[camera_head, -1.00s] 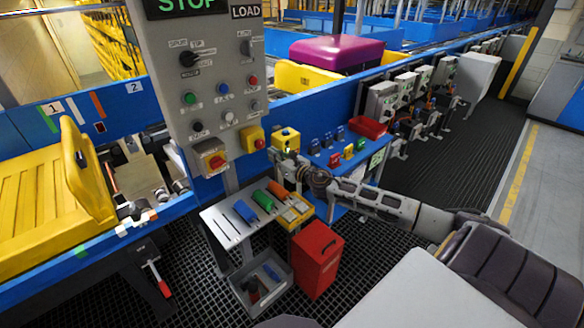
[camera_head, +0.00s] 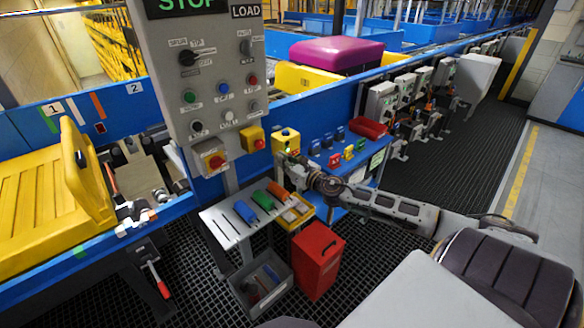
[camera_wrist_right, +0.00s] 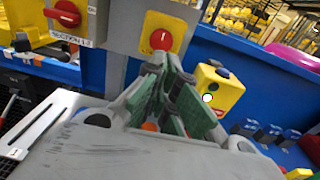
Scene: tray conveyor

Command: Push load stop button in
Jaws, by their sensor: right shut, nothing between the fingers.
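The load stop button is most likely the red button (camera_head: 260,143) on the small yellow box (camera_head: 249,136) under the right side of the grey panel; its label is not legible. In the right wrist view the red button (camera_wrist_right: 161,40) shows on its yellow plate, just beyond my fingertips. My right gripper (camera_head: 279,163) is shut and empty, low and to the right of the button in the head view. In the wrist view its fingertips (camera_wrist_right: 164,62) point at the button's lower side. I cannot tell whether they touch it. My left gripper is not in view.
A yellow box with a lit spot (camera_head: 287,140) stands close right of my gripper. Below are a tool shelf (camera_head: 222,222), a grey bin (camera_head: 250,303) and a red box (camera_head: 317,262).

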